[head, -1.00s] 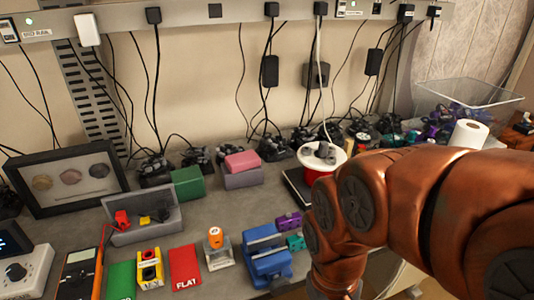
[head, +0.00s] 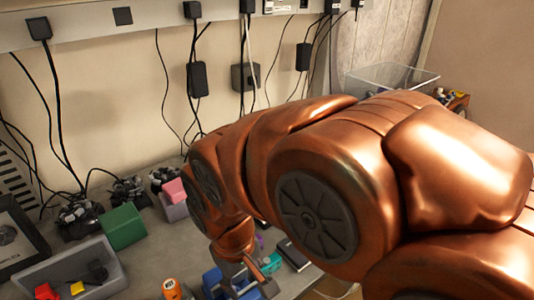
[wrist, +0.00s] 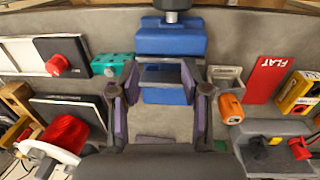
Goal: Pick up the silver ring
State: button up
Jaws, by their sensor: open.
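I cannot make out a silver ring in either current view. My gripper (wrist: 160,80) is open, with its two dark fingers apart and nothing seen between them but the blue vise-like block (wrist: 170,40) and grey bench behind. In the head view my gripper (head: 262,280) is low over the bench, mostly hidden by my copper arm. It is close to the blue block (head: 212,282). Whether it touches the block I cannot tell.
An orange item (wrist: 230,108), a red FLAT card (wrist: 268,78) and a grey tray (wrist: 262,158) lie to the right in the wrist view. A teal block (wrist: 112,65) and a red spool (wrist: 66,135) are left. A green block (head: 124,226) stands by controllers.

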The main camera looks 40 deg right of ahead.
jog(key=w+d+r+n+t+h, duration=0.15)
jog(key=w+d+r+t, duration=0.35)
jog(key=w+d, duration=0.65)
jog(key=w+d+r+t+h+b, duration=0.15)
jog(key=w+d+r+t, duration=0.35)
jog(key=w+d, duration=0.7)
jog(key=w+d+r+t+h, duration=0.2)
jog(key=w+d+r+t, duration=0.35)
jog(key=d, duration=1.05)
jog(key=s+a+f+n+g+y, duration=0.1)
jog(key=s+a+f+n+y, duration=0.1)
jog(key=s+f+y, duration=0.5)
jog(key=s+a+f+n+y, duration=0.1)
jog(key=s+f+n+y, duration=0.25)
jog(key=s+y, duration=0.35)
jog(key=shift+m+h, duration=0.3)
jog(key=w+a, duration=0.1)
jog(key=w+a+f+p, duration=0.1)
jog(key=w+a+f, duration=0.1)
jog(key=shift+w+p, duration=0.25)
jog(key=shift+p, duration=0.05)
jog(key=shift+x, duration=0.85)
jog(key=shift+f, duration=0.15)
